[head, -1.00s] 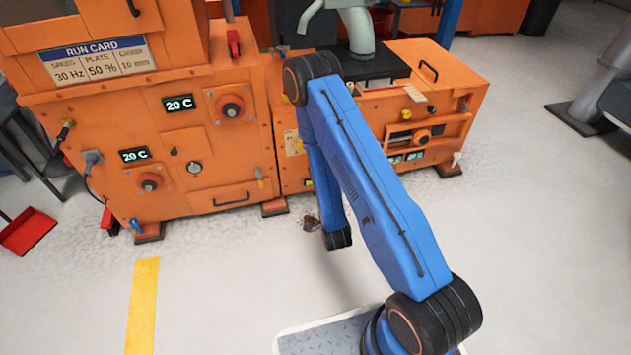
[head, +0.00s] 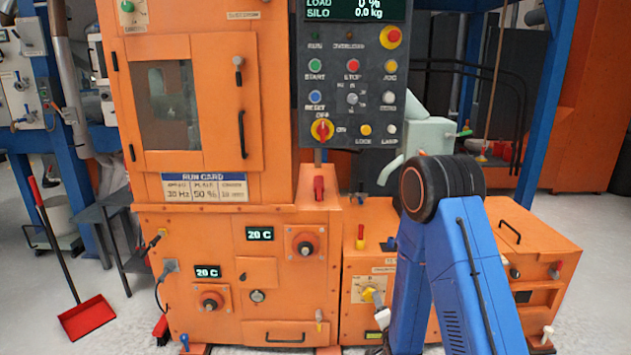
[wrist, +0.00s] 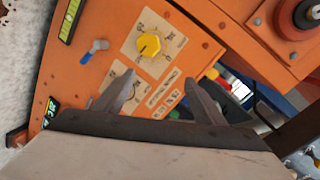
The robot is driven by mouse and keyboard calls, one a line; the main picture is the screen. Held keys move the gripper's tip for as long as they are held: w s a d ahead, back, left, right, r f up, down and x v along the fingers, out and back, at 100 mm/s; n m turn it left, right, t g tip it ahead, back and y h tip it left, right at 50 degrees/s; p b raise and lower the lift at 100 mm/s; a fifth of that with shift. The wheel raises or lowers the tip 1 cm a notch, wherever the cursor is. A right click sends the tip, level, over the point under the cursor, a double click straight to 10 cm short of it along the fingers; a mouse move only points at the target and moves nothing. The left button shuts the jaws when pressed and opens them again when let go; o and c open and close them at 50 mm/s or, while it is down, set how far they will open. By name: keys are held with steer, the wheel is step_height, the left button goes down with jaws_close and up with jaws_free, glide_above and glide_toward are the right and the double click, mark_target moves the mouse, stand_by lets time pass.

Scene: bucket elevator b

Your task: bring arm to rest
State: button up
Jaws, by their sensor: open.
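My blue arm (head: 470,270) rises at the lower right of the head view and folds down at its black elbow joint. Beyond the fingers is an orange machine panel with a yellow knob (wrist: 149,45) and a blue-handled lever (wrist: 94,50). I cannot tell the exact gap to the panel.
The orange machine (head: 190,270) fills the middle, with a control panel (head: 352,85) above. A lower orange box (head: 525,235) stands at the right, close to my arm. A red dustpan (head: 87,318) lies at the lower left.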

steer(key=s+d+r+n+g, duration=0.1)
steer(key=s+r+n+g, duration=0.2)
steer(key=s+r, duration=0.5)
steer(key=s+d+r+n+g, duration=0.15)
steer(key=s+r+n, duration=0.25)
steer(key=r, duration=0.7)
steer(key=s+d+r+n+g, duration=0.1)
steer(key=s+r+n+g, duration=0.1)
steer(key=s, duration=0.8)
steer(key=s+d+r+n+g, duration=0.1)
steer(key=s+r, duration=0.3)
steer(key=s, duration=0.6)
steer(key=s+d+r+n+g, duration=0.1)
steer(key=s+r, duration=0.3)
steer(key=s, duration=0.6)
steer(key=shift+s+d+n+g, duration=0.35)
steer(key=shift+n+g, duration=0.5)
steer(key=shift+n, duration=0.05)
